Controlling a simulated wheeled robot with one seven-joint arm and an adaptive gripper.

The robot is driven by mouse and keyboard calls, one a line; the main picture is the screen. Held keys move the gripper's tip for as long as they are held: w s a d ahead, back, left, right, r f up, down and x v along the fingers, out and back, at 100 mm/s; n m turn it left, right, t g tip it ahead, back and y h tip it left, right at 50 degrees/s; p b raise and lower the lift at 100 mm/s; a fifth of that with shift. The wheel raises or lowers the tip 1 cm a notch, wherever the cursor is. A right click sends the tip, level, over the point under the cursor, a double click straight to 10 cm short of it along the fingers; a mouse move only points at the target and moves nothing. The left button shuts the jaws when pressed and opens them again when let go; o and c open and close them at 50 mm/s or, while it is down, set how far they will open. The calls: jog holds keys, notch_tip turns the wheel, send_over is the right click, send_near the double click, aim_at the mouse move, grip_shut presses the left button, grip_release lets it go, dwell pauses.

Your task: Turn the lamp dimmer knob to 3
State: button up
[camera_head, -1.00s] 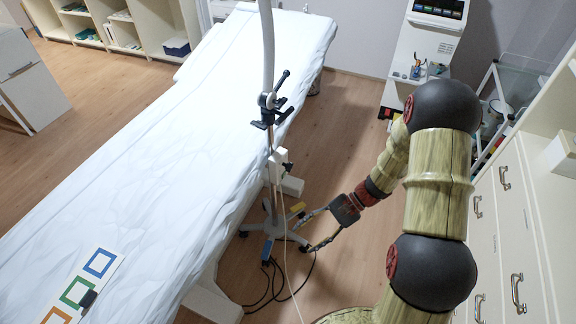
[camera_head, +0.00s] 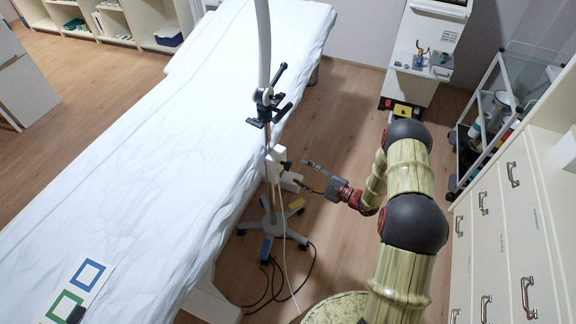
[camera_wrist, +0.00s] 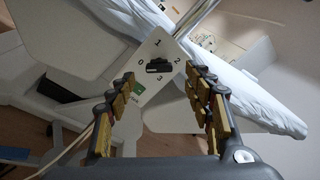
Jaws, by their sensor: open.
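The dimmer is a white square plate (camera_wrist: 172,44) on the lamp stand, marked 0, 1, 2 and 3, with a green patch at its lower corner. Its black knob (camera_wrist: 159,66) is a bar lying roughly level in the wrist view; which number it points at is unclear. In the wrist view 1 is above the knob, 2 right, 3 below and 0 left. My gripper (camera_wrist: 161,82) is open, its fingers on either side of the plate's lower part, with nothing between them. In the head view my gripper (camera_head: 304,175) is just right of the white dimmer box (camera_head: 277,158). Contact is not visible.
The lamp pole (camera_head: 264,60) with a black clamp stands beside the white-covered couch (camera_head: 170,130). Its wheeled base (camera_head: 270,228) and loose black cables lie on the floor below. Drawers (camera_head: 500,230) and a trolley (camera_head: 480,140) stand right. Floor between is clear.

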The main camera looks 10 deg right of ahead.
aim_at(290, 167)
jog(key=b+x, duration=0.1)
jog(key=x, duration=0.6)
jog(key=shift+a+f+b, duration=0.1)
jog(key=shift+f+b, duration=0.05)
jog(key=shift+b, duration=0.25)
jog(key=shift+c, duration=0.6)
jog(key=c, duration=1.1)
